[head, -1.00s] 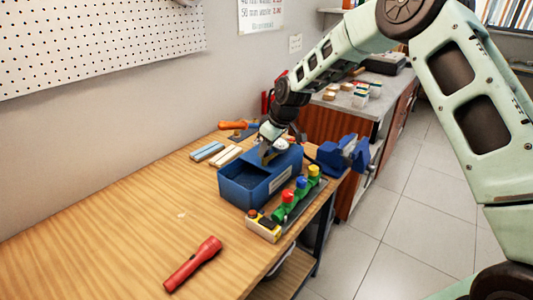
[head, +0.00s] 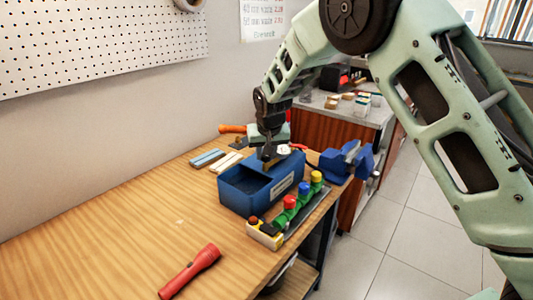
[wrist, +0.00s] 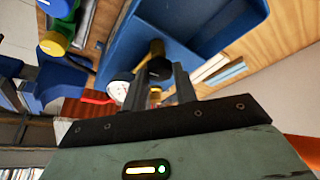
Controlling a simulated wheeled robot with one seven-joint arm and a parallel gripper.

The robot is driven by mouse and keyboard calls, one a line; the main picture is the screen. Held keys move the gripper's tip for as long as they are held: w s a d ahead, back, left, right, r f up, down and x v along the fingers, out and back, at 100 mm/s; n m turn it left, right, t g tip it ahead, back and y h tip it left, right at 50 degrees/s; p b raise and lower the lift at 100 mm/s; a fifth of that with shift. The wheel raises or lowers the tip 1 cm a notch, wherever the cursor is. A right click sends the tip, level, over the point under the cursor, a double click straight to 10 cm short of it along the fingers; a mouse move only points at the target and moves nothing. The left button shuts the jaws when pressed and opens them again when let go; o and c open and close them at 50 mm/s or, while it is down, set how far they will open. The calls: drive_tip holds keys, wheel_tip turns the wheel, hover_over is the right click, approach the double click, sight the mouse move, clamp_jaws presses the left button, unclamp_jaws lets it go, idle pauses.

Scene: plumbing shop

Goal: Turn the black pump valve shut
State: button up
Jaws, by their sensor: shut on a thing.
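The blue pump (head: 245,201) is an open-topped trough with a pale label, standing on the wooden bench; it also shows in the wrist view (wrist: 208,12). Its black valve (wrist: 158,68) sits by a brass fitting, beside a round white gauge (wrist: 119,86). My gripper (wrist: 160,80) points at the pump with its two dark fingers on either side of the black valve, shut on it. In the head view my gripper (head: 268,153) is over the far end of the pump, and the valve is hidden there.
A manifold with red, blue and yellow caps (head: 304,188) stands right of the pump. A yellow device (head: 263,234) and a red flashlight (head: 190,272) lie nearer. A blue vise (head: 345,160) is at the bench edge. The left bench is clear.

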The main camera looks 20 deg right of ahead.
drive_tip(key=shift+m, duration=0.6)
drive_tip(key=o, duration=1)
drive_tip(key=shift+c, duration=0.2)
drive_tip(key=b+v, duration=0.3)
drive_tip(key=v, duration=1.4)
drive_tip(key=shift+a+r, duration=0.25)
drive_tip(key=shift+a, duration=0.1)
